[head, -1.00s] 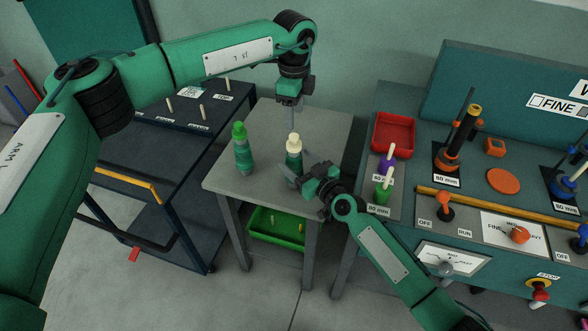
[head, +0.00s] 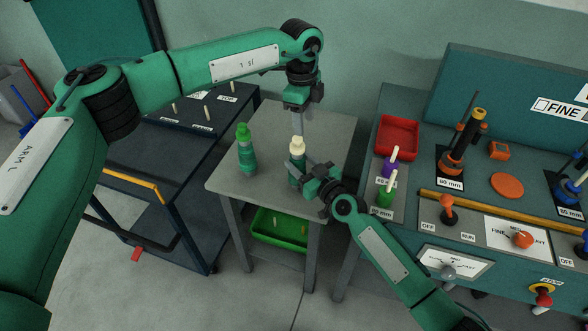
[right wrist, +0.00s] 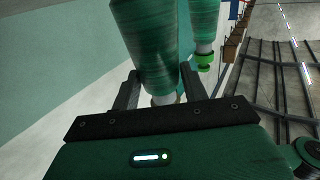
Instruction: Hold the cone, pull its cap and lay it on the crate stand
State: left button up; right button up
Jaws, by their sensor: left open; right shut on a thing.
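A green yarn cone (head: 295,178) with a cream cap (head: 297,147) stands upright on the grey stand (head: 262,130), which has a green crate below. My right gripper (head: 300,176) is shut on this cone from the front right, hiding part of it. The right wrist view shows the cone (right wrist: 148,45) between the fingers. My left gripper (head: 298,132) is open and points down just above the cream cap; whether its fingertips touch the cap cannot be told. A second green cone (head: 247,158) with a bright green cap stands to the left.
The green crate (head: 262,234) sits under the stand's top. A dark cart (head: 180,150) with pegs stands at left. The teal bench (head: 410,150) at right carries a red tray (head: 398,135), small purple and green cones and control knobs. The stand's back right is clear.

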pick_arm(q)
jog(key=s+d+f+m+g+h, duration=0.1)
jog(key=s+d+f+m+h, duration=0.1)
jog(key=s+d+m+h, duration=0.4)
jog(key=s+d+f+m+g+h, duration=0.1)
jog(key=s+d+f+m+h, duration=0.2)
jog(key=d, duration=0.6)
jog(key=s+d+r+m+t+h, duration=0.4)
jog(key=d+r+m+h, duration=0.2)
jog(key=r+m+h, duration=0.25)
jog(key=a+r+t+h, duration=0.1)
jog(key=a+r+t, duration=0.1)
jog(key=t, duration=0.4)
jog(key=n+t+y, duration=0.3)
jog(key=t+y, duration=0.5)
jog(key=y, duration=0.9)
send_near(297, 143)
jog(key=x, duration=1.1)
jog(key=shift+w, duration=0.2)
